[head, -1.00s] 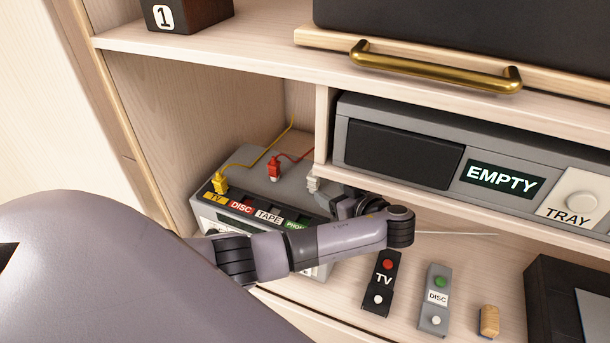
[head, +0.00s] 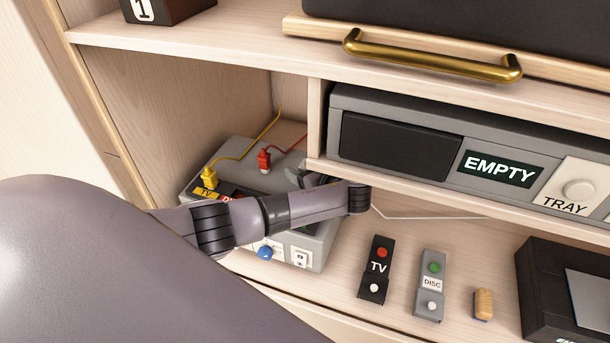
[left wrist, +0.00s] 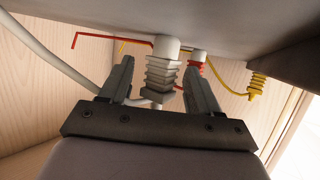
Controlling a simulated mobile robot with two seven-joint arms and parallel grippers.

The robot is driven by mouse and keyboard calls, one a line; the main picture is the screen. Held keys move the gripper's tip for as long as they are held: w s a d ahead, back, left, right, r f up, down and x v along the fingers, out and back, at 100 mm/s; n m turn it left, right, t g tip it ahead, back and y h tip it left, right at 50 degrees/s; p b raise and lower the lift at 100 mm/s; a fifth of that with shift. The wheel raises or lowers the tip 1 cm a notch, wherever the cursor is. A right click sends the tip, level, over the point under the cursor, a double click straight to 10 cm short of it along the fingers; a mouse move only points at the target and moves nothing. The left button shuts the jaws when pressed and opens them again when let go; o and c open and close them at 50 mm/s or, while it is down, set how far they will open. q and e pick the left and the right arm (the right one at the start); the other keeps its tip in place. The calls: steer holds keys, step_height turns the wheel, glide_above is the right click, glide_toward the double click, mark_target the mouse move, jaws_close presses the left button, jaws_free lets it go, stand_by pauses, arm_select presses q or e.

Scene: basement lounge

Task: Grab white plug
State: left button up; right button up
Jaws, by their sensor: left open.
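The white plug (left wrist: 162,72), with a ribbed grey-white body, shows in the left wrist view between the two fingers of my left gripper (left wrist: 160,62). The fingers are apart, with visible gaps on both sides of the plug. In the head view my left gripper (head: 308,178) is over the back right of the grey switch box (head: 318,247) and hides the white plug there. The arm also covers most of the box's labels. My right gripper is in neither view.
A red plug (head: 264,160) and a yellow plug (head: 209,177) stand on the box, left of the gripper. A divider and low shelf (head: 317,125) are close to the gripper. Remotes (head: 376,270) (head: 431,285) and a wooden block (head: 483,304) lie at right. A white cable (head: 425,217) trails behind.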

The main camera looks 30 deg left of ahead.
arm_select(q)
steer(key=c, duration=1.1)
steer(key=shift+o, duration=0.2)
